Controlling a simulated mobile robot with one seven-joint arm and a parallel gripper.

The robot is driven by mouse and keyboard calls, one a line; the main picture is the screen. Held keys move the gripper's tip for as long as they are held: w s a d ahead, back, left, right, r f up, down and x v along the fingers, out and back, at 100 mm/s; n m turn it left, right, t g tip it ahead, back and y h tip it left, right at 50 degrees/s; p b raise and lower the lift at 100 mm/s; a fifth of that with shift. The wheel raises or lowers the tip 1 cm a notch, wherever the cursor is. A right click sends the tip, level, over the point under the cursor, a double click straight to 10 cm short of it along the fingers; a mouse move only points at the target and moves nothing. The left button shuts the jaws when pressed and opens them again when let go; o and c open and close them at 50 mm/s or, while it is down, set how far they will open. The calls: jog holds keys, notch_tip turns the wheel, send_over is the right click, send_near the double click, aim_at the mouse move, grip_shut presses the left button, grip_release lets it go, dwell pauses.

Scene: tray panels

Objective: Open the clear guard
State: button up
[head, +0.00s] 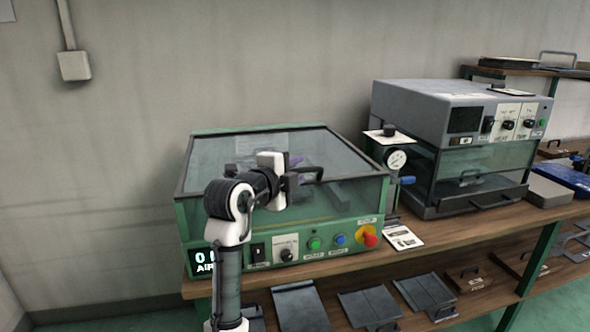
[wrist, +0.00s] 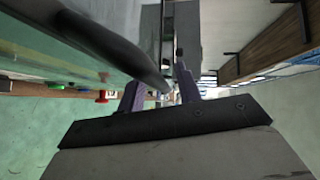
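The clear guard (head: 222,160) is a see-through box lid with a dark frame. It sits closed on the green machine at the centre of the head view. Its dark bar handle (head: 312,170) is at the front right and is partly hidden by my gripper (head: 290,182). In the wrist view, the purple fingers of my gripper (wrist: 161,92) stand apart. The dark handle (wrist: 118,45) runs in from the upper left, and its end shows near the gap between the fingers. I cannot tell whether they touch it.
The green machine's front panel has a display, knobs, buttons and a red stop button (head: 370,240). A gauge (head: 396,159) stands to its right. A grey machine (head: 455,110) is further right on the wooden bench. Flat dark panels (head: 370,307) lie on the lower shelf.

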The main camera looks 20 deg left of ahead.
grip_shut()
dwell(0.4)
